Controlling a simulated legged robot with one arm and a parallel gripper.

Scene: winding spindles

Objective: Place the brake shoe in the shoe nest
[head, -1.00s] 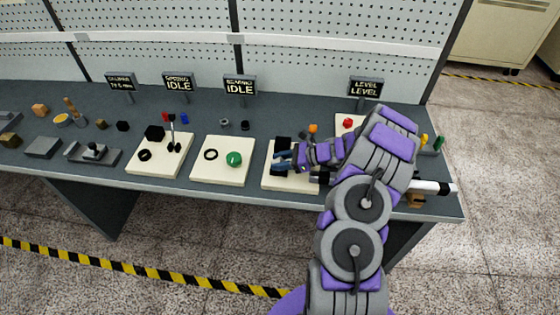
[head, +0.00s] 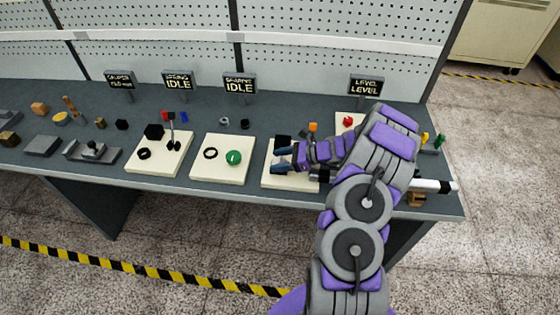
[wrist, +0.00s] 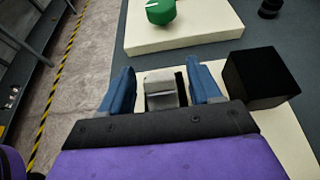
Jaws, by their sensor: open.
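My gripper (head: 273,160) is low over the cream board (head: 270,183) on the right half of the bench. In the wrist view its two blue fingers (wrist: 158,72) are apart. A silver-grey block with a dark slot (wrist: 162,88) shows between them. I cannot tell whether this block is the brake shoe or a part fixed to the board. A black cube (wrist: 262,76) stands right of the fingers and also shows behind the gripper in the head view (head: 283,142). I cannot make out the shoe nest for sure; my arm hides part of the board.
The middle board (head: 224,179) carries a green knob (head: 233,158) and a black ring (head: 210,153). A left board (head: 150,169) holds a black cube and levers. Small parts lie along the back. A white-ended cylinder (head: 433,185) lies by the right edge. Signs (head: 240,84) stand behind.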

